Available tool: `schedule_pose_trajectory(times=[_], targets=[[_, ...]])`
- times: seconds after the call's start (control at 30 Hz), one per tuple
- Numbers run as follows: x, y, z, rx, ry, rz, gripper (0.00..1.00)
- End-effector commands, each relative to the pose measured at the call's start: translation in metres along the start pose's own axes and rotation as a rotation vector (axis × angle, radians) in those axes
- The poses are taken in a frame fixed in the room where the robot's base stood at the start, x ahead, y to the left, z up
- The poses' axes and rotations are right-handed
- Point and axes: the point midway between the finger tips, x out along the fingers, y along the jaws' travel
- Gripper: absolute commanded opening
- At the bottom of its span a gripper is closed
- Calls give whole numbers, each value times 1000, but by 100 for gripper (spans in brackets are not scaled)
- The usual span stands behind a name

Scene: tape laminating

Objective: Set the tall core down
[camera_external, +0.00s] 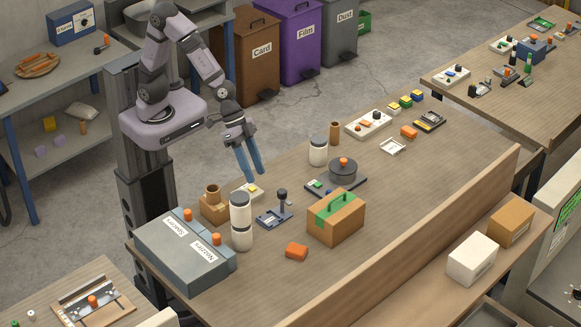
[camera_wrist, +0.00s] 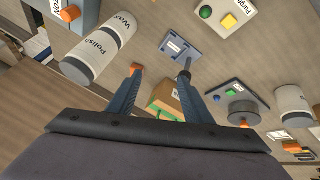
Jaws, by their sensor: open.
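Two brown tubes that look like cores are in the external view. One slim upright tube (camera_external: 334,132) stands on the table behind the white jar. A wider brown tube (camera_external: 212,194) stands in or on a tan block (camera_external: 214,210) at the left. I cannot tell for certain which is the tall core. My gripper (camera_external: 257,178) is open and empty above the table, over the area near the button box and lever stand. In the wrist view its two fingers (camera_wrist: 159,82) are spread with nothing between them held; the taped carton shows beyond.
Stacked white canisters (camera_external: 241,207) and a grey two-lid box (camera_external: 185,250) stand at the left. A lever stand (camera_external: 275,215), a taped carton (camera_external: 335,222), a dark round pot (camera_external: 343,174) and a white jar (camera_external: 318,152) are nearby. The front right tabletop is clear.

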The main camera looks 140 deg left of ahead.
Motion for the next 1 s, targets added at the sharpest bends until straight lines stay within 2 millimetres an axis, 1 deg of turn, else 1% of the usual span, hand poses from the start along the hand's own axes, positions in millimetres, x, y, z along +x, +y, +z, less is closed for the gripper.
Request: schedule_pose_trajectory(times=[0.03,0.07,0.1,0.13,0.2,0.3,0.33,0.4,0.53,1.0], targets=[[-11,18,36,81,-86,24,46],[-17,23,57,124,-140,29,46],[-25,26,82,176,-206,27,46],[-32,26,100,213,-251,20,46],[-46,21,134,288,-343,-6,46],[-64,7,169,370,-438,-57,46],[-68,3,175,388,-458,-72,46],[-75,-5,187,420,-493,-101,46],[-82,-14,196,449,-522,-130,46],[-82,-15,196,450,-524,-133,46]])
